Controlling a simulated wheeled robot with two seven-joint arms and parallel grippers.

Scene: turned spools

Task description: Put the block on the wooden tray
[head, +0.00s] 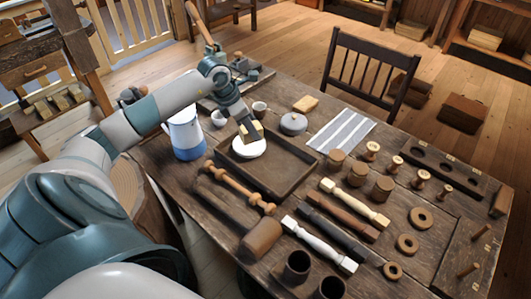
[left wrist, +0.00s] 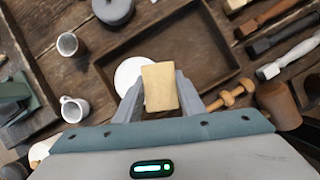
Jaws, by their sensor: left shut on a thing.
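The pale wooden block (left wrist: 160,87) is held between the two fingers of my left gripper (left wrist: 158,98), which is shut on it. In the head view the block (head: 252,132) and my left gripper (head: 249,131) show just above a white round dish. The wooden tray (head: 287,190) is dark, rectangular and low-walled. The white dish (head: 249,149) is at its far-left corner. In the left wrist view the tray (left wrist: 215,38) lies beyond the block, its floor mostly bare. The block's height above the tray is hard to tell. My right gripper is not in view.
A white and blue jug (head: 184,135) stands left of the tray. A mug (head: 259,108), a grey lidded pot (head: 293,123) and a striped cloth (head: 341,132) lie behind it. A mallet (head: 262,238) and turned spindles (head: 355,203) crowd the front and right.

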